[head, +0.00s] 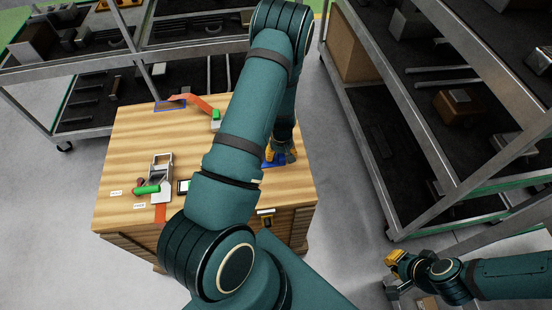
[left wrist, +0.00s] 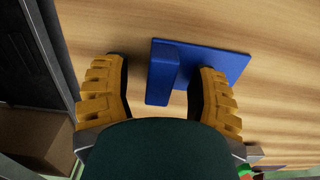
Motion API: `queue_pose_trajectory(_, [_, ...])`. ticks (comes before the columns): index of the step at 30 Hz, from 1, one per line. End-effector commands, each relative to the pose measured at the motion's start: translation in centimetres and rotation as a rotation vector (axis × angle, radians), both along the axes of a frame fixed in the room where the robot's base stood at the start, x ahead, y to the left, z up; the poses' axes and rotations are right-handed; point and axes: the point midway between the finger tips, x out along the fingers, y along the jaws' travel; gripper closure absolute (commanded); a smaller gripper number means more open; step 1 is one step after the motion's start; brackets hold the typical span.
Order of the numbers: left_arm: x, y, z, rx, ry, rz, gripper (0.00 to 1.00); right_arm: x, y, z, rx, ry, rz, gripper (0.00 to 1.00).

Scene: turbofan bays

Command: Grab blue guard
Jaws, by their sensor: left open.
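The blue guard (head: 272,163) lies on the wooden table toward its right side, largely hidden by my left arm in the head view. In the left wrist view the blue guard (left wrist: 232,63) shows a flat plate with an upright block. My left gripper (head: 280,154) is over it, yellow fingers apart. In the left wrist view the left gripper (left wrist: 160,72) has the upright block between its fingers, nearer the right finger, with a clear gap on the left. Contact with the right finger cannot be told. My right gripper (head: 397,266) is at lower right, away from the table.
The wooden table (head: 125,150) also holds a grey clamp with a green handle (head: 147,190), an orange strap (head: 190,102) and a blue-outlined patch (head: 170,105). A metal shelf rack (head: 400,190) stands close on the right. Another rack (head: 60,110) stands behind on the left.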

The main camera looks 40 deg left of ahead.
Motion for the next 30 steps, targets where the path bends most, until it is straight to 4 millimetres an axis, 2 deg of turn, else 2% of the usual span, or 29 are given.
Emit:
queue_pose_trajectory(8, [0.0,0.0,-0.2,0.001,-0.001,-0.001,0.39,0.0,0.0,0.0,0.0,0.001,0.0,1.0])
queue_pose_trajectory(9, [0.0,0.0,-0.2,0.001,-0.001,-0.001,0.53,0.0,0.0,0.0,0.0,0.001,0.0,1.0])
queue_pose_trajectory(13, [0.0,0.0,-0.2,0.001,-0.001,-0.001,0.99,0.0,0.0,0.0,0.0,0.001,0.0,1.0])
queue_pose_trajectory(26, [0.0,0.0,-0.2,0.0,0.0,-0.001,1.0,0.0,0.0,0.0,0.0,0.0,0.0,1.0])
queue_pose_trajectory(30, [0.1,0.0,0.8,0.001,-0.002,-0.002,1.0,0.0,0.0,0.2,0.0,-0.001,0.0,1.0])
